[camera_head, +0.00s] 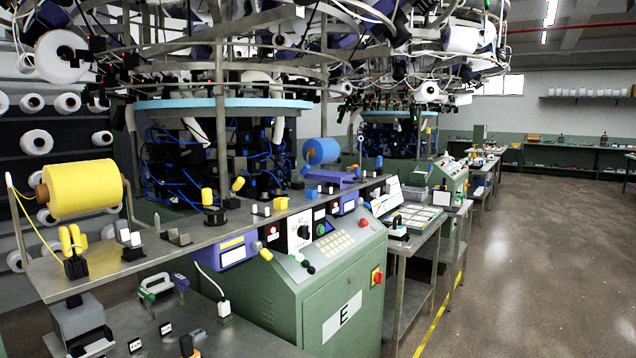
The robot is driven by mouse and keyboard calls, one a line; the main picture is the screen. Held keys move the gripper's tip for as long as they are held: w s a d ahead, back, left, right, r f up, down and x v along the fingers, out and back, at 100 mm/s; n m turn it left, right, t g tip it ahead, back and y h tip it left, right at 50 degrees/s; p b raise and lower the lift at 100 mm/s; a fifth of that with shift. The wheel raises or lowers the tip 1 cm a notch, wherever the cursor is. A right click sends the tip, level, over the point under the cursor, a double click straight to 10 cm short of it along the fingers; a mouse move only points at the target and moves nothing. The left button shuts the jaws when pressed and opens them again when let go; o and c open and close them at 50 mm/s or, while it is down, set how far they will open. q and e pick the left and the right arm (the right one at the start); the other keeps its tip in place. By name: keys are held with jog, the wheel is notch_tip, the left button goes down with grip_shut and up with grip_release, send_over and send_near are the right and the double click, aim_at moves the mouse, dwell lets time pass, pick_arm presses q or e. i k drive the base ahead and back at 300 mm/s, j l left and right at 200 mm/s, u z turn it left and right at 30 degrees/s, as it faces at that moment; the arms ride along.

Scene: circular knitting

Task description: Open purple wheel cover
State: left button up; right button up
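I cannot single out a purple wheel cover for certain. A flat purple part (333,178) lies on the steel shelf just below and right of a blue spool (321,151). A purple box (233,250) with a yellow label hangs at the shelf's front edge. Whether any of these is open or shut is too small to tell. I do not see either of my grippers in this view.
The steel shelf (175,252) also carries a yellow spool (82,189) and several small holders. A green cabinet (345,285) marked E stands below. A lower bench (245,338) holds small tools. The floor (530,260) at right is clear.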

aim_at(346, 180)
jog(key=i+l+u, duration=0.3)
jog(key=l+u, duration=0.3)
jog(key=i+l+u, duration=0.25)
jog(key=l, duration=0.2)
jog(key=k, duration=0.1)
